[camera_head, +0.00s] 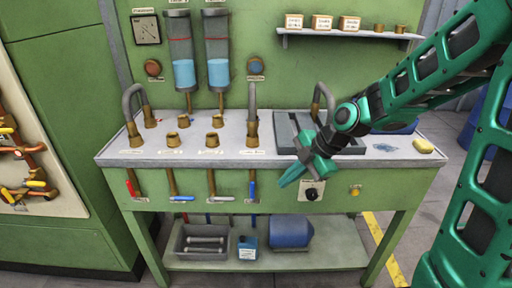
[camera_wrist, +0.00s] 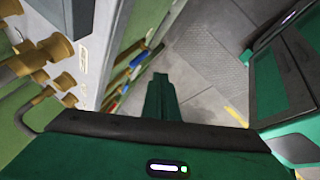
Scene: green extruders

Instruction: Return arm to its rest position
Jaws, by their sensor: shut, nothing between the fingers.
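My green arm reaches in from the right side of the head view. My gripper (camera_head: 290,180) is in front of the bench's front edge, near the black knob (camera_head: 312,193). Its fingers are shut and hold nothing. In the wrist view the closed fingers (camera_wrist: 162,98) point down past the bench front towards the floor. I cannot tell whether the fingertips touch the bench panel.
The green bench (camera_head: 400,184) carries brass fittings, curved pipes and a grey tray (camera_head: 285,130). Lever valves (camera_head: 252,188) hang along its front. The lower shelf (camera_head: 335,250) holds a bin and blue containers. Floor at right is mostly clear.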

